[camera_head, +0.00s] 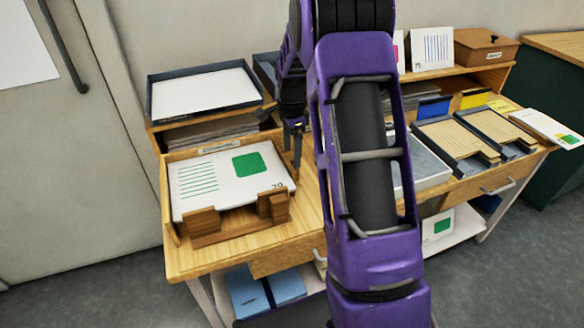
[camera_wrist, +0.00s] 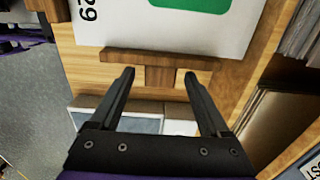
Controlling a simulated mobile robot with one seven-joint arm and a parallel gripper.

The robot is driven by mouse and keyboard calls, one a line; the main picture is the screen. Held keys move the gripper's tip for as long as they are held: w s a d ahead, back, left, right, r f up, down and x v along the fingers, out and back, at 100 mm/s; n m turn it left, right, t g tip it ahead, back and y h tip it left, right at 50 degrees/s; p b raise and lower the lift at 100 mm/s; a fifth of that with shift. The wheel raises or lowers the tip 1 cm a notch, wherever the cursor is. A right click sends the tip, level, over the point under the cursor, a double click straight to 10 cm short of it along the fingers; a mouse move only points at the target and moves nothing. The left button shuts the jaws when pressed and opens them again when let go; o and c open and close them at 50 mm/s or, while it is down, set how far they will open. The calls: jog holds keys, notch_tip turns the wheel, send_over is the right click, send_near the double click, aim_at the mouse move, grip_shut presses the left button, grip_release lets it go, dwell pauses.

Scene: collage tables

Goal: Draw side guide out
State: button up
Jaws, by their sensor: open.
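A paper stack (camera_head: 215,180) with green print lies in a wooden holder on the table. The side guide (camera_wrist: 160,57) is a dark brown wooden T in the wrist view. Its crossbar runs along the paper edge, and its short stem points toward my gripper. In the head view, the guide is mostly hidden by my gripper and arm. My gripper (camera_head: 294,146) is over the right edge of the stack. In the wrist view, my gripper (camera_wrist: 160,76) is open, with one finger on each side of the stem. I see no contact.
Wooden corner blocks (camera_head: 203,222) stand at the stack's front. A dark tray with white paper (camera_head: 203,92) is behind it. Two dark trays (camera_head: 455,143) stand at right. My arm hides the table's middle. A wall and door (camera_head: 70,150) are at left.

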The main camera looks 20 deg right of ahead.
notch_tip(320, 180, down, 6)
jog(key=shift+r+b, duration=0.25)
jog(key=shift+b, duration=0.05)
grip_shut()
dwell(0.3)
dwell(1.0)
